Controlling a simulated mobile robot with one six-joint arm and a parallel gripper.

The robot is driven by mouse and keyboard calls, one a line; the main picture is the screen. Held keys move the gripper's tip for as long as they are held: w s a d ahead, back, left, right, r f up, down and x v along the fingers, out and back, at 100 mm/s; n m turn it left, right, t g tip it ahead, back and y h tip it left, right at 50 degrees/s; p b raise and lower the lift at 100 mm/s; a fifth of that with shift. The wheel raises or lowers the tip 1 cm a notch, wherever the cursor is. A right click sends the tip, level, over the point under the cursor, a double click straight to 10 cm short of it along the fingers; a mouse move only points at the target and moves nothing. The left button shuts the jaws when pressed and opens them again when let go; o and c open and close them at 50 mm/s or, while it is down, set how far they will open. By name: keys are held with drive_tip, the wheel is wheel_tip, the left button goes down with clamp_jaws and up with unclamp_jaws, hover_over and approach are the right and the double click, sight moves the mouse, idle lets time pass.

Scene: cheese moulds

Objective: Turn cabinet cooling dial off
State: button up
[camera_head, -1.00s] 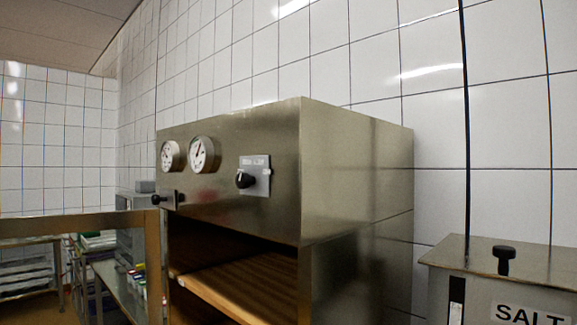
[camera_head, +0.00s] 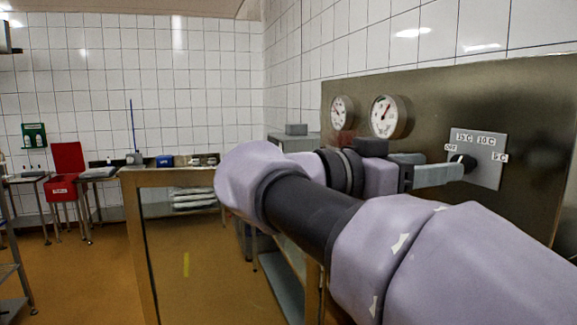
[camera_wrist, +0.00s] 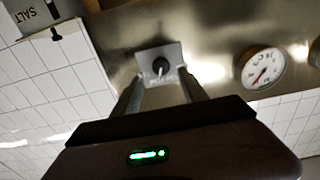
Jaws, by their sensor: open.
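The cooling dial is a black knob (camera_head: 468,163) on a pale plate (camera_head: 490,170) on the steel cabinet front (camera_head: 540,110). The plate reads OFF, 15 C, 10 C and 5 C from left to right. My gripper (camera_head: 455,172) is open, its fingers reaching to the knob from the left in the head view. In the wrist view the knob (camera_wrist: 160,66) shows just beyond and between the fingertips (camera_wrist: 159,78). I cannot tell whether they touch it. Its white mark points down in the wrist view; the exact setting is unclear.
Two round gauges (camera_head: 388,116) sit left of the dial. A salt bin (camera_wrist: 30,15) shows in the wrist view.

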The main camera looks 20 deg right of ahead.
drive_tip(key=d, duration=0.6)
drive_tip(key=shift+w, duration=0.4)
clamp_jaws()
